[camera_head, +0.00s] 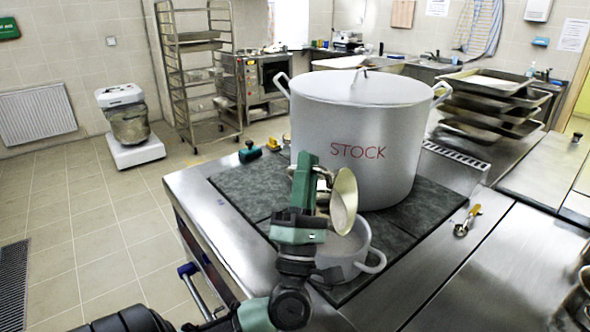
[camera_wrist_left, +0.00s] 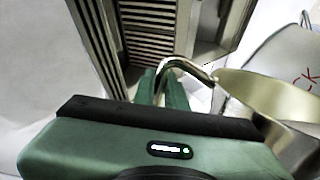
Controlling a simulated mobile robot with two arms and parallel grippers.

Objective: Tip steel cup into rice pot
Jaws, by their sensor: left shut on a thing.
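The steel cup (camera_head: 343,202) is tipped on its side above the small rice pot (camera_head: 352,243), its mouth facing right in the head view. My left gripper (camera_head: 310,182) is shut on the cup's handle. In the left wrist view the cup (camera_wrist_left: 262,98) is at the right, and its curved handle runs between the green fingers (camera_wrist_left: 168,88). The rice pot stands on the dark hob in front of the stockpot. My gripper and the cup hide part of its rim. The cup's contents cannot be made out. My right gripper is out of view.
The large lidded stockpot (camera_head: 358,130) marked STOCK stands just behind the cup. A yellow-handled tool (camera_head: 467,220) lies on the steel counter (camera_head: 475,275) to the right. A small green object (camera_head: 249,152) sits at the hob's back left. Stacked trays (camera_head: 490,100) stand at the back right.

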